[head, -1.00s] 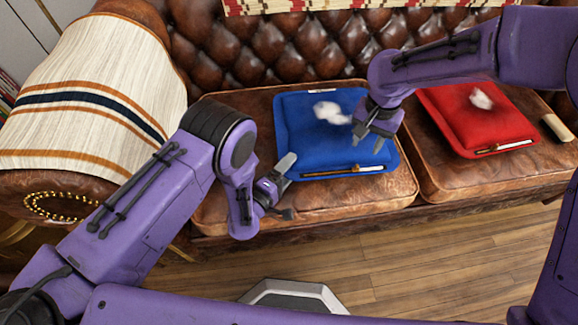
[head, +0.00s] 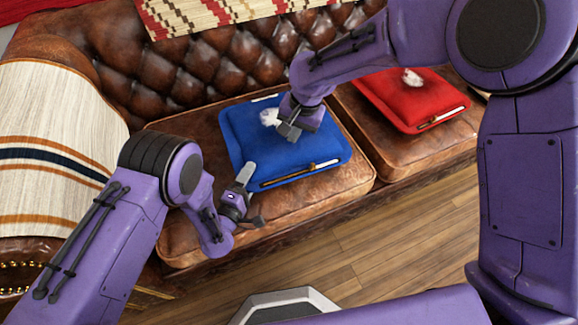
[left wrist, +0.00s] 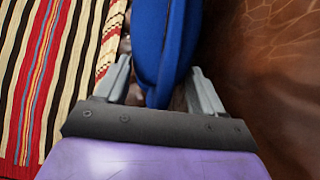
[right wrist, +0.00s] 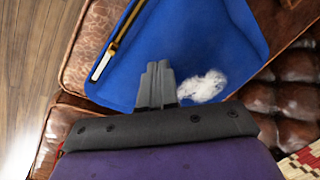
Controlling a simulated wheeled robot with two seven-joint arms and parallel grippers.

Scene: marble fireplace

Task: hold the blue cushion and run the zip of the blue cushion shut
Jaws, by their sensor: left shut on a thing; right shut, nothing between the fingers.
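The blue cushion (head: 240,140) lies on the brown leather seat. Its zip (head: 285,176) runs along the front edge, with a brown-gold stretch at the left and a white stretch at the right. The zip also shows in the right wrist view (right wrist: 116,44). A white tuft (head: 269,117) lies on the cushion top. My left gripper (head: 249,194) is shut on the cushion's front left corner; the left wrist view shows blue cloth (left wrist: 160,50) between its fingers. My right gripper (head: 290,132) is shut and empty above the cushion, beside the tuft; its fingertips hide part of the cushion.
A red cushion (head: 395,98) with its own tuft and zip lies on the seat to the right. A striped throw (head: 50,120) covers the left armrest. The tufted backrest (head: 200,65) rises behind. The wooden floor (head: 400,240) in front is clear.

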